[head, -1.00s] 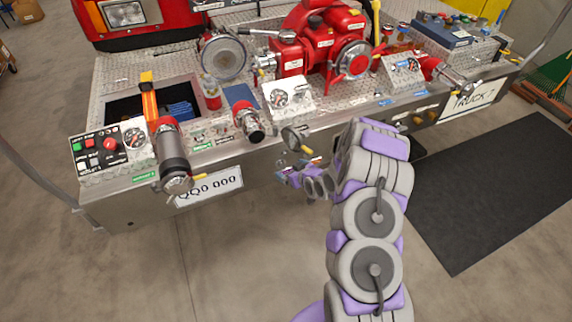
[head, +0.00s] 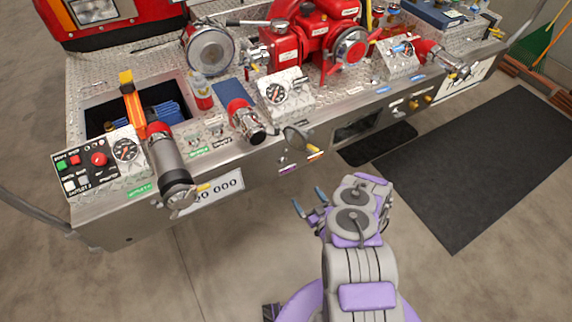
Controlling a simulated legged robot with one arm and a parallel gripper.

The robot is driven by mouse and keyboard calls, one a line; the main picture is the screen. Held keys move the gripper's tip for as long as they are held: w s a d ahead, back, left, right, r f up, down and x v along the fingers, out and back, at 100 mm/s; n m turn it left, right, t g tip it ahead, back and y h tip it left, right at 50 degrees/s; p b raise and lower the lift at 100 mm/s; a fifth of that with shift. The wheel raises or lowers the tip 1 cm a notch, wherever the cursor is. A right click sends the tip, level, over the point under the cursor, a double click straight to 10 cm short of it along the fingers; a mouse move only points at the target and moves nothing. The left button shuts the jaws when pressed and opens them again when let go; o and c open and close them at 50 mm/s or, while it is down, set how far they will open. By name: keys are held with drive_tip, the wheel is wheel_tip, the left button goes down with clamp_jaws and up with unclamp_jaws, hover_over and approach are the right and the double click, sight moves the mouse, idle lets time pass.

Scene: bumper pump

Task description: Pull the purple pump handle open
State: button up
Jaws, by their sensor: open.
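The silver bumper (head: 215,165) carries a red pump (head: 305,40), gauges, a control panel (head: 85,165) and a grey nozzle (head: 168,165) that juts out at the left. A dark mat (head: 480,165) lies at the right. The concrete floor in front of the bumper is clear.

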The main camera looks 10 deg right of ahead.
sight(288, 169)
drive_tip(key=x, duration=1.7)
drive_tip(key=shift+w+d, duration=0.1)
drive_tip(key=shift+d, duration=0.05)
